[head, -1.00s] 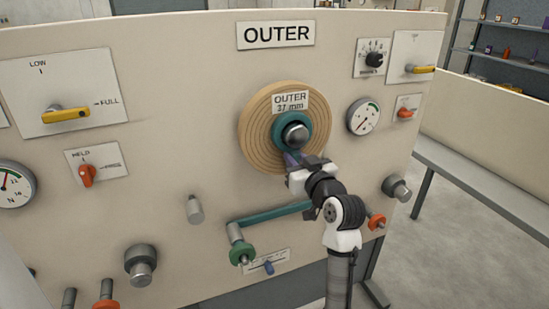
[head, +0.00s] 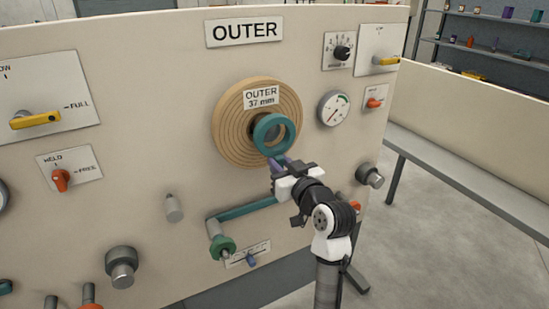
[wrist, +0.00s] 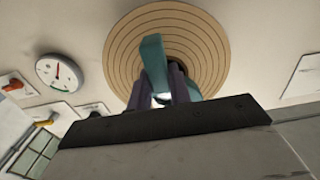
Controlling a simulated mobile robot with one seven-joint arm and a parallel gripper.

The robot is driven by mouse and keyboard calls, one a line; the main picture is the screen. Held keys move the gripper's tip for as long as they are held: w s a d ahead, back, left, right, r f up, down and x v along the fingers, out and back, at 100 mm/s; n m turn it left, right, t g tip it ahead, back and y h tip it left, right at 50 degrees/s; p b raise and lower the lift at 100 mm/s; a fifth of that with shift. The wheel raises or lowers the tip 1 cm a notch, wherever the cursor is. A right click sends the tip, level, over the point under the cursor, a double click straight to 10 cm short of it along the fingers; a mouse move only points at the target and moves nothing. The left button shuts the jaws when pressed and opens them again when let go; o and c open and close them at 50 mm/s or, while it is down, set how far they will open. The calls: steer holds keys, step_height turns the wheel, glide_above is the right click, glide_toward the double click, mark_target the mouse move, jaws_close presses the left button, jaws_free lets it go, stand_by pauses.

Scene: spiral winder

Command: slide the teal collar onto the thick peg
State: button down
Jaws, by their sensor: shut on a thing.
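The teal collar (head: 273,134) is a ring held upright in front of the round tan wound disc (head: 228,128) labelled OUTER 37 mm. My gripper (head: 281,162) is shut on the ring's lower edge. In the wrist view the collar (wrist: 154,66) shows nearly edge-on between the purple-grey fingers (wrist: 162,90). A dark hub (head: 256,130) shows just left of the collar, at the disc's centre. Two stout metal-tipped pegs stick out of the panel, one at lower left (head: 122,266) and one at right (head: 370,175); I cannot tell which is the thick peg.
A thinner grey peg (head: 173,207) stands left of a teal crank (head: 247,208) with a green knob (head: 221,247). A gauge (head: 333,108) and an orange switch (head: 61,180) are on the panel. A bench (head: 460,180) stands to the right.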

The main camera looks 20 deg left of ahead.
steer(key=r+v, duration=0.1)
steer(key=v, duration=1.1)
stand_by(0.7)
